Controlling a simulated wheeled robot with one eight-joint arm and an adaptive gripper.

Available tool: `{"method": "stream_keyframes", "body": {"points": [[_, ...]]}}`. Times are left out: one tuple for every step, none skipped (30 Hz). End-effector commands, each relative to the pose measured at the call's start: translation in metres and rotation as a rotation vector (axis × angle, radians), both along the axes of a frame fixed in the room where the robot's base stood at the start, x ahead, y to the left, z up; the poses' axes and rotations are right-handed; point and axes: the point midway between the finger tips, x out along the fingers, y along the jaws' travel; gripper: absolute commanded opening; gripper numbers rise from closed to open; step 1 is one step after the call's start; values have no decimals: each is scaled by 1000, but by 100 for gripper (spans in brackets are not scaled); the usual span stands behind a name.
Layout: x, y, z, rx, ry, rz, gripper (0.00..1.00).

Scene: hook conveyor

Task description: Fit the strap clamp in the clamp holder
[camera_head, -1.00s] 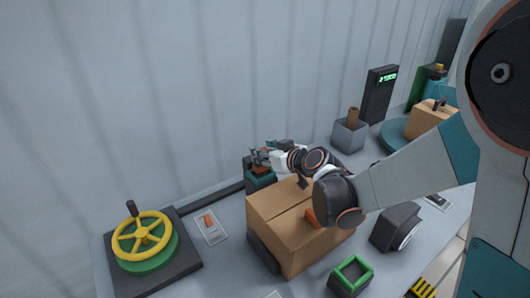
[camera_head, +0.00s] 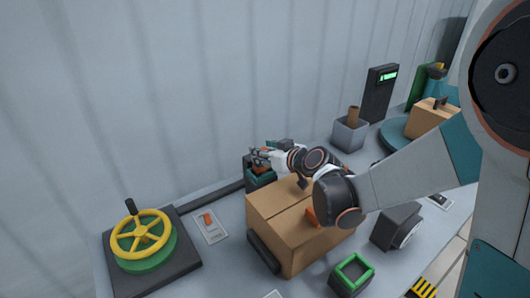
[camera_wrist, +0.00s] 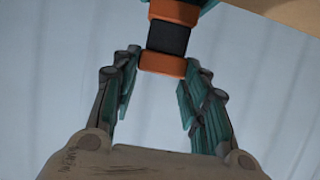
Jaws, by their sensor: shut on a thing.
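The strap clamp (camera_wrist: 167,38) is an orange and black piece. In the wrist view it sits between the tips of my gripper (camera_wrist: 163,72), whose teal-padded fingers are shut on its lower orange end. In the head view my gripper (camera_head: 258,158) is behind the cardboard box, with a little orange of the clamp showing at its fingers. Just below stands a dark block with a teal top (camera_head: 260,181), which looks like the clamp holder. My arm and the box partly hide it. I cannot tell whether the clamp touches it.
The cardboard box (camera_head: 283,239) stands close in front of my gripper. A yellow handwheel (camera_head: 141,234) is at the left, a grey bin (camera_head: 349,134) behind right. A green-rimmed block (camera_head: 353,272) is in front. The wall is close behind.

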Motion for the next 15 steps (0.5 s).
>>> {"method": "stream_keyframes", "body": {"points": [[0,0,0,0,0,0,14],[0,0,0,0,0,0,14],[0,0,0,0,0,0,14],[0,0,0,0,0,0,14],[0,0,0,0,0,0,14],[0,0,0,0,0,0,14],[0,0,0,0,0,0,14],[0,0,0,0,0,0,14],[0,0,0,0,0,0,14],[0,0,0,0,0,0,14],[0,0,-1,0,0,0,14],[0,0,-1,0,0,0,14],[0,0,-2,0,0,0,14],[0,0,-3,0,0,0,14],[0,0,-3,0,0,0,14]]}}
